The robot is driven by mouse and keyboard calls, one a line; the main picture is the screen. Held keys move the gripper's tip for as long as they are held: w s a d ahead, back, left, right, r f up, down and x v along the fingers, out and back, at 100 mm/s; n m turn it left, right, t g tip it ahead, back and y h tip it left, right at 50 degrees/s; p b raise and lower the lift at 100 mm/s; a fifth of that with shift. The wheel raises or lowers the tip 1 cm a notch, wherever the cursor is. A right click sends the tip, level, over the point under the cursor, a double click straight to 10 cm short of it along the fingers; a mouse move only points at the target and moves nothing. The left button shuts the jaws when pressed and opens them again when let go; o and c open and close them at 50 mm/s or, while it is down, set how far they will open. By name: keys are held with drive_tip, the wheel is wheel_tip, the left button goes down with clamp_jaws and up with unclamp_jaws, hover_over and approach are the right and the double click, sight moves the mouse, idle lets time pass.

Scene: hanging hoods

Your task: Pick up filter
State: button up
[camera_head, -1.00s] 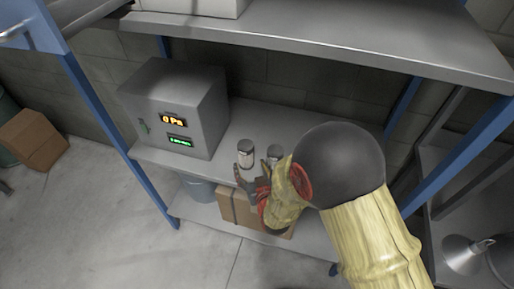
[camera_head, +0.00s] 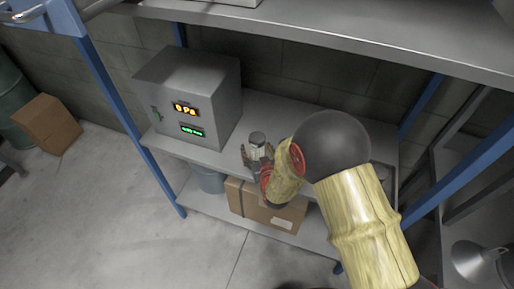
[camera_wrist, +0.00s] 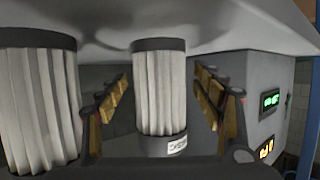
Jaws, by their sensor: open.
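A white pleated filter with dark end caps (camera_head: 257,140) stands upright on the middle shelf, right of the grey box. It also shows in the wrist view (camera_wrist: 160,95), which is upside down, between the two fingers of my gripper (camera_wrist: 163,85). A label is on its dark cap. My gripper (camera_head: 256,158) is open in front of and around this filter, with gaps visible on both sides. A second, similar filter (camera_wrist: 38,105) stands at the left of the wrist view, outside the fingers. In the head view my arm hides it.
The grey box with lit displays (camera_head: 190,100) stands on the middle shelf (camera_head: 285,108). An upper shelf (camera_head: 340,40) overhangs the space. A cardboard box (camera_head: 265,205) and a bucket (camera_head: 208,180) are below. Blue posts (camera_head: 125,120) frame the rack.

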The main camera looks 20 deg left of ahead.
sight(264, 143)
drive_tip(key=shift+c, duration=0.9)
drive_tip(key=c, duration=1.1)
drive_tip(key=shift+c, duration=0.7)
drive_tip(key=shift+r, duration=0.1)
drive_tip(key=shift+r, duration=0.4)
wheel_tip(264, 143, up, 3)
drive_tip(key=shift+f+p, duration=0.2)
drive_tip(key=shift+p, duration=0.15)
drive_tip(key=s+d+r, duration=0.1)
drive_tip(key=r, duration=0.1)
drive_tip(key=s+d+r, duration=0.1)
drive_tip(key=r, duration=0.1)
drive_tip(key=s+d+r+p, duration=0.1)
drive_tip(key=r, duration=0.1)
drive_tip(key=shift+s+d, duration=0.35)
drive_tip(key=shift+s, duration=0.05)
drive_tip(key=w+d+v, duration=0.1)
drive_tip(key=v, duration=0.8)
drive_tip(key=shift+d+r+p, duration=0.2)
drive_tip(key=shift+d+p, duration=0.1)
drive_tip(key=shift+d, duration=0.15)
